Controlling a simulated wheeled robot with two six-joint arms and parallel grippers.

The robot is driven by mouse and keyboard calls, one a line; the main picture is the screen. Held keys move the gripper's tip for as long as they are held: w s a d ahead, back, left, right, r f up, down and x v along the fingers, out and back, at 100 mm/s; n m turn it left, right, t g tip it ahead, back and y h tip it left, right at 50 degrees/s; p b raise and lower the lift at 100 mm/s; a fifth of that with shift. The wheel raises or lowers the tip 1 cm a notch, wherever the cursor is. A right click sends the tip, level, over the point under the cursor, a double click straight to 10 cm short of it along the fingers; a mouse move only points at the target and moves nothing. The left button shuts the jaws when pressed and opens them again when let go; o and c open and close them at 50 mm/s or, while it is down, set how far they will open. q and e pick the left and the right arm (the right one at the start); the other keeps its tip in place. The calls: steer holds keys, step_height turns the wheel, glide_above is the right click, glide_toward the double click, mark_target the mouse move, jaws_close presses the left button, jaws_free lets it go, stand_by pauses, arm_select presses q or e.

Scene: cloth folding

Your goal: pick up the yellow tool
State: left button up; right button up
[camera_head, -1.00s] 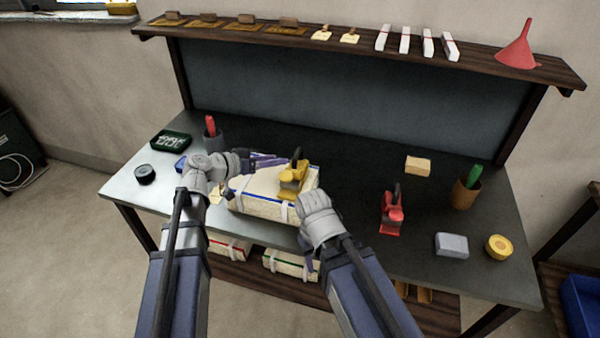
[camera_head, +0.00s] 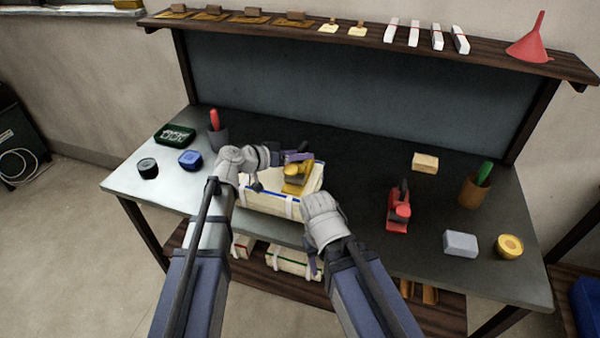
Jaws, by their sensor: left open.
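The yellow tool (camera_head: 297,180) stands on top of a cream folded bundle (camera_head: 268,204) with a blue edge and white straps, near the middle of the table's front. My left gripper (camera_head: 297,157), with purple fingers, is open at the tool's upper part, and its fingers overlap the tool's dark handle in the picture. I cannot tell whether they touch it. My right gripper (camera_head: 316,264) points down in front of the table edge, right of the bundle. It is mostly hidden behind its own wrist.
A red tool (camera_head: 398,216) stands to the right, with a grey block (camera_head: 460,244) and a yellow roll (camera_head: 509,246) beyond it. A blue container (camera_head: 190,159) and a black roll (camera_head: 147,168) lie at the left. The table's middle back is clear.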

arm_select(q)
steer(key=shift+w+d+f, duration=0.1)
steer(key=shift+w+d, duration=0.05)
steer(key=shift+d, duration=0.1)
jaws_close()
stand_by(1.3)
